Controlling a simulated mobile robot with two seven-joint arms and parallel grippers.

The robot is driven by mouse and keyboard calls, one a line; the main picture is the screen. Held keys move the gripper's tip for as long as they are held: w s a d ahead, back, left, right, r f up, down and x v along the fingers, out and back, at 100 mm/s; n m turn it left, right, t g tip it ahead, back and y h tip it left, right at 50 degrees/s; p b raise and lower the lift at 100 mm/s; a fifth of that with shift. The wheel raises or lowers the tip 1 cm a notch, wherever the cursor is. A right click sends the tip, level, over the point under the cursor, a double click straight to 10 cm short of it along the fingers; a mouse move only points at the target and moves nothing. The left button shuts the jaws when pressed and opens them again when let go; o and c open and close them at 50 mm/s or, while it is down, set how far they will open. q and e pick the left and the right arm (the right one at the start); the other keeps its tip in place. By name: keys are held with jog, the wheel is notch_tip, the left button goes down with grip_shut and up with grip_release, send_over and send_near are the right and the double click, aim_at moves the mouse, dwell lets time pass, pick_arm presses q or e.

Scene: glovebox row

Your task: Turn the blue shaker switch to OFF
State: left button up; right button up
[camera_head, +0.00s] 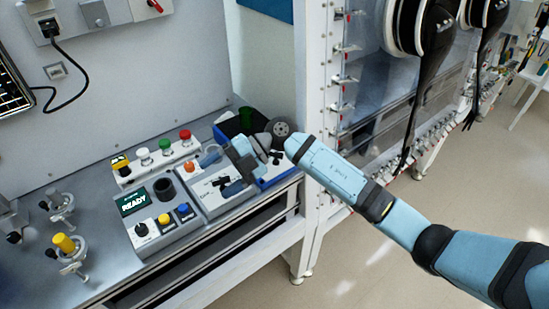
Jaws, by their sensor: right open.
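My right arm reaches in from the right, and its gripper (256,163) hangs over the blue-sided device (275,179) at the right end of the bench. The gripper is open, with nothing seen between its fingers. It hides much of the device's top, and small dark parts show beside the fingers. Which part is the shaker switch, and whether it stands at ON or OFF, I cannot tell. Whether the fingers touch anything is also unclear. My left gripper is not in view.
Left of the gripper is a white panel (207,189) with blue handles. Beyond it stands a READY display box (150,232) with black, yellow and blue knobs. Coloured buttons (165,146) line the back. A clamp with a yellow top (65,243) stands left. A white frame post (313,75) rises at right.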

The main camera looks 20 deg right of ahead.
jog(key=w+d+r+m+t+h+b, duration=0.1)
jog(key=w+d+r+m+h+b, duration=0.15)
jog(key=w+d+h, duration=0.45)
jog(key=w+d+r+m+t+h+b, duration=0.1)
jog(key=w+d+r+m+t+h, duration=0.15)
jog(key=w+d+h, duration=0.4)
jog(key=shift+n+g, duration=0.4)
jog(key=shift+g, duration=0.05)
jog(key=d+f, duration=0.1)
jog(key=f, duration=0.3)
jog(key=s+f, duration=0.1)
jog(key=f, duration=0.3)
jog(key=d+f, duration=0.1)
jog(key=f, duration=0.4)
jog(key=shift+s+d+p, duration=0.25)
jog(key=shift+d+p, duration=0.1)
jog(key=c, duration=0.9)
jog(key=shift+c, duration=0.2)
